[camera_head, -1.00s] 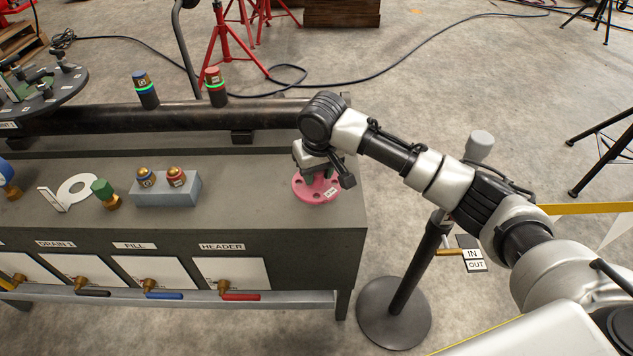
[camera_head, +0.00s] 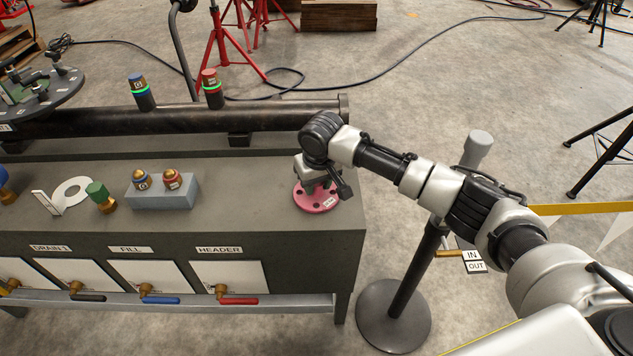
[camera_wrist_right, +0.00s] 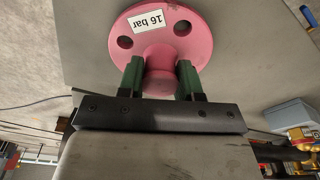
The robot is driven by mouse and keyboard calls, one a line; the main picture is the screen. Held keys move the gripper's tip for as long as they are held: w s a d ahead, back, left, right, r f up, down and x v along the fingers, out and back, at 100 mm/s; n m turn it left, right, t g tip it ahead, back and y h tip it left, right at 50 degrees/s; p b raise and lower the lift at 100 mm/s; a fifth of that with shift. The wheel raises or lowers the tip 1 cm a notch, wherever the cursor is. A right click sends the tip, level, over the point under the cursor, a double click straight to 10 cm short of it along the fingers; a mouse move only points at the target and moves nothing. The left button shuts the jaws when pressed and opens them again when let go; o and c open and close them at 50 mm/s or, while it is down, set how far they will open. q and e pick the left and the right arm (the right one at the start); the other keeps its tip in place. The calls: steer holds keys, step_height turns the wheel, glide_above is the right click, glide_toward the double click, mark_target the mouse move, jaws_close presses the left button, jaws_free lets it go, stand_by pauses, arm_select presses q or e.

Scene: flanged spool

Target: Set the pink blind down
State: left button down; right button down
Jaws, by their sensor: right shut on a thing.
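The pink blind (camera_head: 316,201) is a round pink flange with bolt holes and a white label. It is at the right end of the grey bench top (camera_head: 250,200), flat side level. In the right wrist view the pink blind (camera_wrist_right: 185,30) shows its "16 bar" label and a central hub. My right gripper (camera_wrist_right: 160,80) has its green fingers on both sides of the hub, shut on it. In the head view my right gripper (camera_head: 318,182) is above the blind. I cannot tell whether the blind touches the bench. My left gripper is not in view.
A dark pipe (camera_head: 170,119) runs behind. A post stand (camera_head: 395,310) is right of the bench. The bench top between block and blind is clear.

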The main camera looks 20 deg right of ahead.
mark_target(320, 198)
steer(key=c, duration=0.8)
jaws_free()
steer(key=shift+o, duration=0.2)
steer(key=shift+r, duration=0.35)
arm_select(q)
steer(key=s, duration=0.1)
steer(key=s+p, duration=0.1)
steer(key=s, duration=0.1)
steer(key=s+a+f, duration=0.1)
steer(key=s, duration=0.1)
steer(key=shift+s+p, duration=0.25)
steer(key=shift+p, duration=0.05)
arm_select(e)
step_height(320, 198, up, 11)
steer(key=s, duration=0.1)
steer(key=shift+s+r, duration=0.15)
steer(key=shift+s, duration=0.25)
steer(key=shift+d, duration=0.1)
